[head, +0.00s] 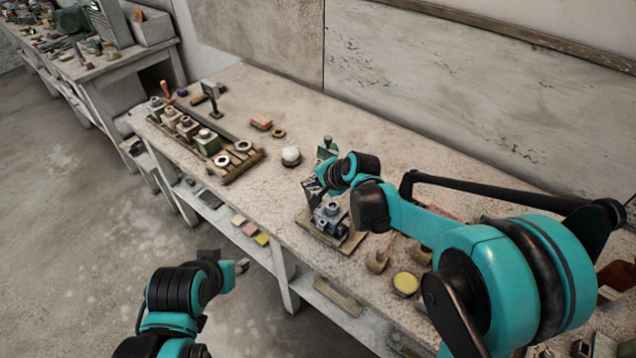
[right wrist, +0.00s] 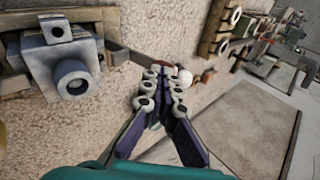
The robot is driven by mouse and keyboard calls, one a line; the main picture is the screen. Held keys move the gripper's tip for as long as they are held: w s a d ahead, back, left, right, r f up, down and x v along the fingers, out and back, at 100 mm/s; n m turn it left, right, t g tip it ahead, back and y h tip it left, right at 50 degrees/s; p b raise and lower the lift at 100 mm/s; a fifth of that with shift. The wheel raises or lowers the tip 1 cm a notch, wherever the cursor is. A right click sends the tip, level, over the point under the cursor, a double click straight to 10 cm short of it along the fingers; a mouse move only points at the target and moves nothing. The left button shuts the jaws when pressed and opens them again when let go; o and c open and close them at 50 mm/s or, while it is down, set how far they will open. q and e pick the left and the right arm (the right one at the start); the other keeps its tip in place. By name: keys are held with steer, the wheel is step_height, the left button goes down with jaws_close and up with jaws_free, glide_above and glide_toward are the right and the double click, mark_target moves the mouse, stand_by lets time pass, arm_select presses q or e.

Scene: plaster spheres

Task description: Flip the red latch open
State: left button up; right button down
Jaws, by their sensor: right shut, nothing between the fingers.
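A grey metal block fixture with a round boss (head: 330,215) sits on a wooden board on the workbench. It fills the upper left of the right wrist view (right wrist: 72,72). A grey bar (right wrist: 124,53) runs from it toward my right fingertips, with a small reddish patch (right wrist: 157,63) at its far end, partly hidden by the fingers. I cannot tell for sure that this is the latch. My right gripper (right wrist: 159,88) is shut and empty, its tips beside that patch; contact is unclear. My left gripper (head: 235,266) is off the bench's front edge, its jaws unclear.
A white sphere (head: 291,155) stands on the bench left of the fixture. A wooden rack (head: 228,170) of several blocks lies farther left, with a red-brown block (head: 261,122) behind. A yellow disc (head: 406,283) lies near the front edge.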

steer(key=shift+w+a+g+h+p, duration=0.75)
steer(key=shift+w+a+h, duration=0.2)
steer(key=shift+a, duration=0.3)
arm_select(q)
steer(key=shift+r, duration=1.2)
arm_select(e)
steer(key=shift+w+a+f+g+h, duration=0.35)
steer(key=shift+w+a+f+g, duration=0.15)
steer(key=shift+w+a, duration=0.4)
steer(key=shift+f, duration=0.1)
arm_select(q)
steer(key=shift+r, duration=0.1)
arm_select(e)
steer(key=p, duration=0.3)
glide_toward(303, 182)
step_height(303, 182, down, 2)
steer(key=a, duration=0.2)
arm_select(q)
steer(key=v, duration=0.1)
steer(key=p+v, duration=0.1)
steer(key=v, duration=0.2)
steer(key=shift+w+a+r+p, duration=0.1)
steer(key=shift+w+r+p, duration=0.2)
steer(key=shift+r, duration=0.2)
arm_select(e)
steer(key=r, duration=0.2)
steer(key=d+r, duration=0.1)
steer(key=r, duration=0.2)
steer(key=shift+s+d, duration=0.1)
steer(key=shift+d, duration=0.15)
